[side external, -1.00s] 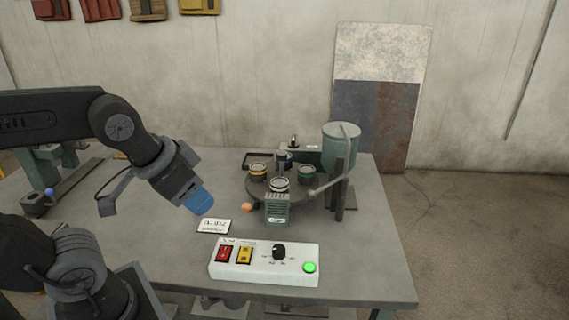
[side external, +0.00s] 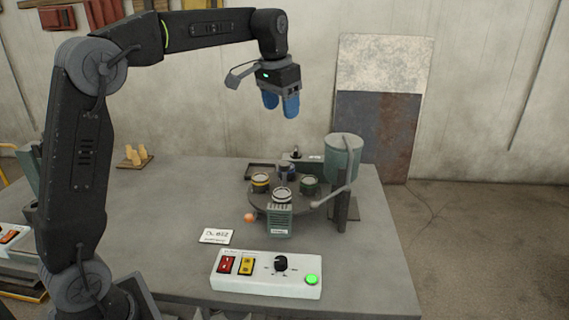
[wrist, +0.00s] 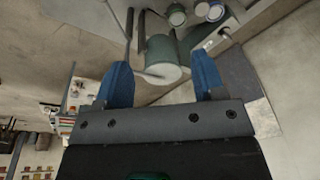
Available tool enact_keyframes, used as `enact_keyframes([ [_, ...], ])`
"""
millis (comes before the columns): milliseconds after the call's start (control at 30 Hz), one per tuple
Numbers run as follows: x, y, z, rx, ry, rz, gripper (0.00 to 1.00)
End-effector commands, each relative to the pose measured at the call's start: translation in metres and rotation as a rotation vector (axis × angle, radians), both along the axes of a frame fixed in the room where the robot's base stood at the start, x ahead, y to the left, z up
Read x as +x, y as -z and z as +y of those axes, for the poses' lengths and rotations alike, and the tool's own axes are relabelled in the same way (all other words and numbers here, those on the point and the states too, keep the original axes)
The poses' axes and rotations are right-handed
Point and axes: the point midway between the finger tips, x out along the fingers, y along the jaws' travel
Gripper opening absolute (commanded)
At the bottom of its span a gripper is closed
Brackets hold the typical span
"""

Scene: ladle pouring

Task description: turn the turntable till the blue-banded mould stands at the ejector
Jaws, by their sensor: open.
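The dark round turntable (side external: 264,200) stands on the table with several banded moulds on it. The blue-banded mould (side external: 289,172) is at its back, partly hidden by the centre post. A yellow-banded mould (side external: 260,183) is at the left, a green-banded one (side external: 310,186) at the right, a pale-rimmed one (side external: 282,196) at the front. An orange-knobbed handle (side external: 250,217) sticks out front left. I cannot tell for sure which fixture is the ejector. My gripper (side external: 281,108) is open and empty, high above the turntable's back; its blue fingers also show in the wrist view (wrist: 163,80).
A green tank (side external: 343,160) on a post with a lever stands right of the turntable. A control box (side external: 266,276) with a lit green button and a white card (side external: 217,237) lie nearer. The table's left middle is clear.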

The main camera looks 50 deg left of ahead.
Motion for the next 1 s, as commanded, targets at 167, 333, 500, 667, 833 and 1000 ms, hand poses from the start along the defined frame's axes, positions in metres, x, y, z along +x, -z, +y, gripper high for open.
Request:
enact_keyframes([
  [167, 0.055, 0.034, 0.047, -0.015, -0.005, 0.084, 0.63],
  [333, 0.082, 0.067, 0.081, -0.030, -0.004, 0.141, 0.63],
  [500, 0.091, 0.086, 0.097, -0.039, -0.001, 0.169, 0.63],
  [667, 0.092, 0.093, 0.100, -0.041, 0.000, 0.174, 0.63],
  [833, 0.092, 0.111, 0.099, -0.042, 0.000, 0.176, 0.63],
  [1000, 0.091, 0.145, 0.099, -0.042, -0.001, 0.176, 0.63],
])
